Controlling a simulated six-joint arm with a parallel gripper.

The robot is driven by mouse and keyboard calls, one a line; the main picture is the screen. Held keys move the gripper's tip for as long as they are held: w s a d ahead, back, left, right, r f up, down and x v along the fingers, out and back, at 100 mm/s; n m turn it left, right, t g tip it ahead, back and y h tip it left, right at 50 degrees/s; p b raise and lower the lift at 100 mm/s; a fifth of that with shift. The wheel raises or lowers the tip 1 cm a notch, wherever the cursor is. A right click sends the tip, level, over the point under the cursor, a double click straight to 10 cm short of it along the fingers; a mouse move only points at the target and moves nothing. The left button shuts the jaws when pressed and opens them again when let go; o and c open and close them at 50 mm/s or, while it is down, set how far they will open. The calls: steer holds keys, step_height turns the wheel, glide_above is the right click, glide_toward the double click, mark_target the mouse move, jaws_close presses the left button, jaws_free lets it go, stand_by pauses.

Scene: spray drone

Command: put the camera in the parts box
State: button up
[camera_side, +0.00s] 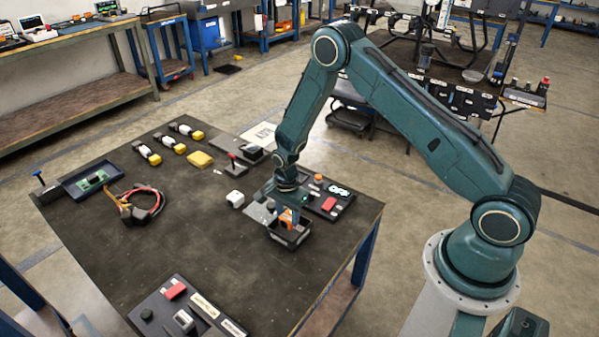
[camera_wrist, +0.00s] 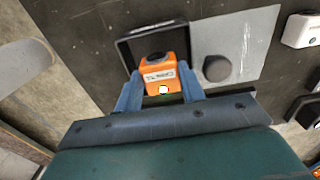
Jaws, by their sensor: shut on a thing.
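The camera is a small orange block (camera_wrist: 165,71) with a dark round top and a white label. My gripper (camera_wrist: 162,90) is shut on it, one blue finger on each side. The parts box is a dark open tray (camera_wrist: 123,50), and the camera overlaps it in the wrist view. In the side view the orange camera (camera_side: 287,220) shows at or just above the opening of the black parts box (camera_side: 289,240), under my gripper (camera_side: 289,212). I cannot tell whether the camera touches the box floor.
A grey plate (camera_wrist: 240,45) with a dark round knob (camera_wrist: 216,68) lies beside the box. A dark panel (camera_side: 331,202) with red and orange parts is to the right. A white block (camera_side: 235,199) stands to the left. The table's middle front is clear.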

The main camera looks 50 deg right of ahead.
mark_target(288, 217)
steer(key=shift+f, duration=1.8)
steer(key=shift+f, duration=0.15)
steer(key=o, duration=0.7)
steer(key=shift+r, duration=6.15)
steer(key=shift+r, duration=0.1)
